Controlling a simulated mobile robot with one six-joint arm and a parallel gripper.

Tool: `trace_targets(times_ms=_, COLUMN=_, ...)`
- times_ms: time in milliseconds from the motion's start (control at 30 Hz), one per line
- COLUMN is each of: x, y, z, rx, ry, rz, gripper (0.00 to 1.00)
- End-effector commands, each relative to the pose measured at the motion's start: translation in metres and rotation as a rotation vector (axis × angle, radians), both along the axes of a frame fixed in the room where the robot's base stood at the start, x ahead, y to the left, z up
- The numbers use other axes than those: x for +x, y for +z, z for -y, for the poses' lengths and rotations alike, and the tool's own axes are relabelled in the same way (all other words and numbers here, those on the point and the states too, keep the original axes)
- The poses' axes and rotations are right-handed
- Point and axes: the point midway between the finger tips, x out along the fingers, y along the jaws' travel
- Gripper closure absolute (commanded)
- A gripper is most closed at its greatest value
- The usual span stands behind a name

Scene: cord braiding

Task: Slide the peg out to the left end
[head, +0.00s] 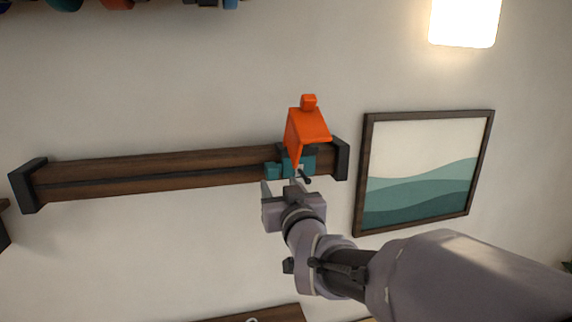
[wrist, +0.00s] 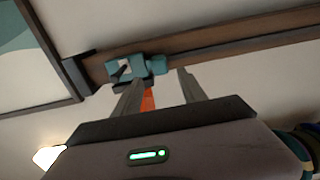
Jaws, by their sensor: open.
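A teal peg carriage (head: 302,163) sits on the long brown wooden rail (head: 150,172), close to the rail's right end. A small teal knob (head: 272,171) sticks out at its left side; the knob also shows in the wrist view (wrist: 159,64). My gripper (head: 283,182) is open just below the carriage. In the wrist view its fingertips (wrist: 159,76) lie on either side of the knob in the picture; I cannot tell whether they touch it. An orange piece (head: 307,127) stands over the carriage and partly covers it.
The rail has dark end caps, one at the left (head: 28,186) and one at the right (head: 341,159). Its groove is clear to the left. A framed wave picture (head: 425,170) hangs to the right, below a lit lamp (head: 465,22).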

Motion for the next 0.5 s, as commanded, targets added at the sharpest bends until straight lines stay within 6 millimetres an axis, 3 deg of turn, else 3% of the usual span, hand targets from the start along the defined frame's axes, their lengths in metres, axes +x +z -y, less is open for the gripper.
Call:
trace_targets(times_ms=200, x=0.049, y=0.003, z=-0.014, rx=0.0, ry=0.0, rz=0.0, gripper=0.51)
trace_targets(times_ms=500, x=0.072, y=0.001, z=-0.02, rx=0.0, ry=-0.001, rz=0.0, gripper=0.51)
